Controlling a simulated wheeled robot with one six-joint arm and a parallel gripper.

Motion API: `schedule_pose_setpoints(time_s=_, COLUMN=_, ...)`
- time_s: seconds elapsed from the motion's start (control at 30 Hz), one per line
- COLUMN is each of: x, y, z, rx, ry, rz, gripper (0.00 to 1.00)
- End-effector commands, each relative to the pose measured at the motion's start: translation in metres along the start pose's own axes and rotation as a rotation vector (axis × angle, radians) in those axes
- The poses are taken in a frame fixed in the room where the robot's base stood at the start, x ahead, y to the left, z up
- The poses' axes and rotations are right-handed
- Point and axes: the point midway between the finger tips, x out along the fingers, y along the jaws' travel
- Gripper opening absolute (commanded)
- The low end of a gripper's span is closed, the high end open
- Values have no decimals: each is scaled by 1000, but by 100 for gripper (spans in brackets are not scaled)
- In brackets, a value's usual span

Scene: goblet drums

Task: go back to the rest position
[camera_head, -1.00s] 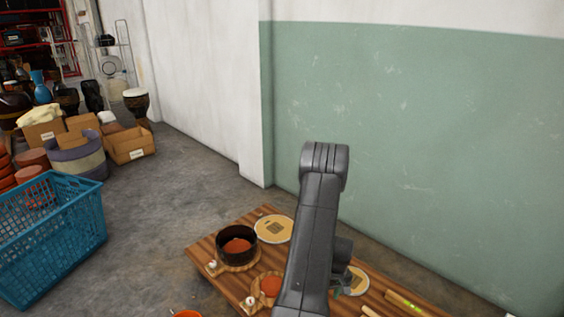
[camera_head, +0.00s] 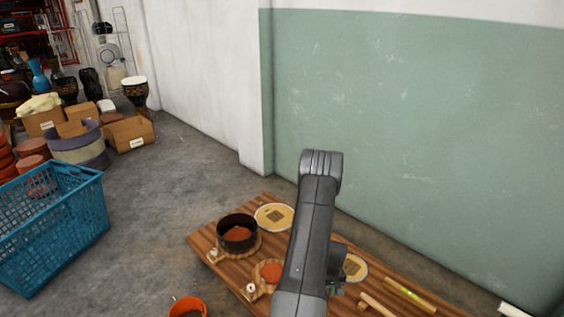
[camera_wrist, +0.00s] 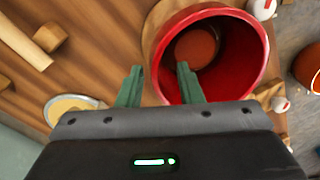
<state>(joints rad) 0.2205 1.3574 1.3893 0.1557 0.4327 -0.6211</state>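Only a little of the gripper (camera_head: 338,288) shows there, beside my arm.
The table also holds a dark pot (camera_head: 237,246), a yellow disc (camera_head: 284,214), white knobs (camera_head: 251,288) and wooden rods (camera_head: 405,294). An orange bucket (camera_head: 187,302) stands in front. A blue crate (camera_head: 50,235) is at left. A green-and-white wall (camera_head: 400,120) stands behind; floor between crate and table is clear.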

Motion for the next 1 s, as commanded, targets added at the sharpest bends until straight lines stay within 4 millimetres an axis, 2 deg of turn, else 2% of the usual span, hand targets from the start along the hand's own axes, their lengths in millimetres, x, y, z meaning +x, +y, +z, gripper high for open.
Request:
schedule_pose_setpoints(time_s=0.03, x=-14, y=-1, z=0, rx=0, ry=1, rz=1, gripper=33)
schedule_pose_setpoints(time_s=0.3, x=-68, y=-5, z=-1, rx=0, ry=1, rz=0, gripper=33)
schedule_pose_setpoints(time_s=0.37, x=-67, y=-10, z=-10, rx=8, ry=4, rz=0, gripper=33)
schedule_pose_setpoints(time_s=0.7, x=-108, y=-36, z=-38, rx=59, ry=9, rz=-2, gripper=33)
schedule_pose_setpoints(time_s=1.0, x=-126, y=-49, z=-47, rx=83, ry=8, rz=-3, gripper=33)
